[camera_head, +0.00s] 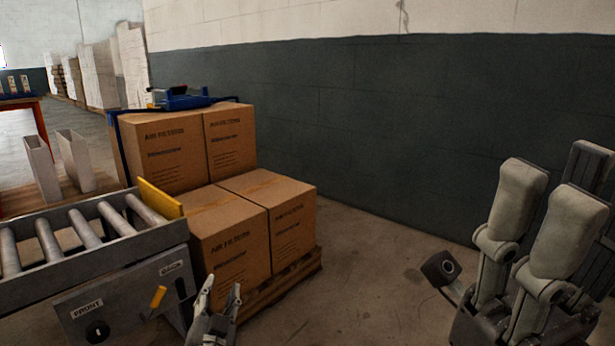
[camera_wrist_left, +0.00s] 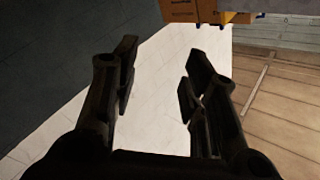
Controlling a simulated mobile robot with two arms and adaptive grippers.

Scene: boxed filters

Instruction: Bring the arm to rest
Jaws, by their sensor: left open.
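My left gripper (camera_head: 221,290) is at the bottom edge of the head view, in front of the stacked cartons. Its two fingers point up and stand apart with nothing between them. In the left wrist view the same gripper (camera_wrist_left: 163,75) shows dark, spread fingers over bare floor. Large pale jointed parts of my right side stand upright at the right of the head view. Whether their jaws are open or shut cannot be made out.
Brown air filter cartons (camera_head: 228,240) are stacked on a pallet (camera_head: 290,283). A blue tool (camera_head: 185,101) lies on top. A roller conveyor (camera_head: 88,235) with a yellow stop plate (camera_head: 160,199) is at left. Bare floor (camera_head: 370,270) lies between the pallet and my right side.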

